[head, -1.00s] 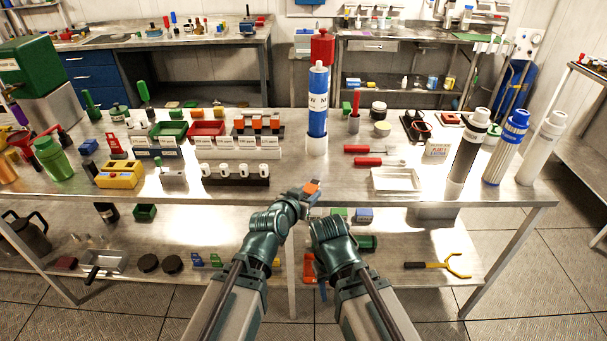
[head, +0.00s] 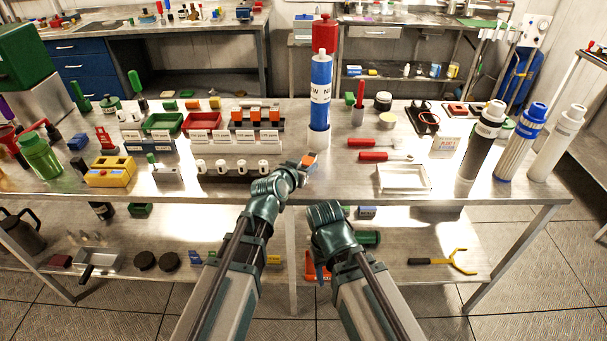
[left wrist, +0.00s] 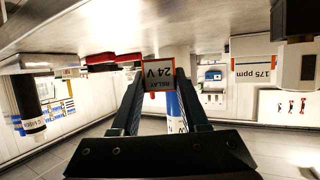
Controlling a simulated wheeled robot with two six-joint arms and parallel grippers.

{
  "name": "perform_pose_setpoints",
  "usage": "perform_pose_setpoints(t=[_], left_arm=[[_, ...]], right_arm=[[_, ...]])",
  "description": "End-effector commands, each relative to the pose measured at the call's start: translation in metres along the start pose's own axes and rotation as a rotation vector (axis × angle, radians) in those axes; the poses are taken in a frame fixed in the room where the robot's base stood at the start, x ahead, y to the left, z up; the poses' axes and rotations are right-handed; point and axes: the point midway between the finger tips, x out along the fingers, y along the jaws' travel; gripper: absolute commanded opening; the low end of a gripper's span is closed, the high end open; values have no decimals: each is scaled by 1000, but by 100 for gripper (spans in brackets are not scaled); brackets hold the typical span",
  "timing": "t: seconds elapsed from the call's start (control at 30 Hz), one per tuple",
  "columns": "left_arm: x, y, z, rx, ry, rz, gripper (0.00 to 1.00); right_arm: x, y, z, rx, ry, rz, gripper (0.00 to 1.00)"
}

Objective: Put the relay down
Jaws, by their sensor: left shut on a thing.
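My left gripper (head: 307,164) is shut on a small relay (head: 310,158) with an orange top, above the front part of the steel bench (head: 340,185). Several similar orange-topped relays (head: 256,115) stand in a dark rack to the left and behind. My right arm's wrist shows near the bench's front edge, but its fingers are hidden.
A tall blue cartridge (head: 320,90) stands close behind the left gripper. A row of white knobs (head: 232,167) lies to its left. A white tray (head: 404,190) and red-handled tools (head: 374,156) are to its right. Some bare bench lies between the gripper and the tray.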

Motion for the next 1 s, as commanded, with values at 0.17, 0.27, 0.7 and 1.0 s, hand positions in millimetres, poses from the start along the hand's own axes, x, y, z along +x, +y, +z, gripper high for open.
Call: perform_pose_setpoints(t=[0.17, 0.27, 0.7, 1.0], left_arm=[[2, 0, 8, 0, 0, 1, 0], [6, -1, 19, 1, 0, 1, 0], [11, -3, 33, 2, 0, 4, 0], [12, -3, 36, 2, 0, 4, 69]], right_arm=[[8, -1, 0, 0, 0, 0, 50], [20, -2, -1, 0, 0, 0, 50], [35, -3, -2, 0, 0, 0, 50], [38, -4, -2, 0, 0, 0, 50]])
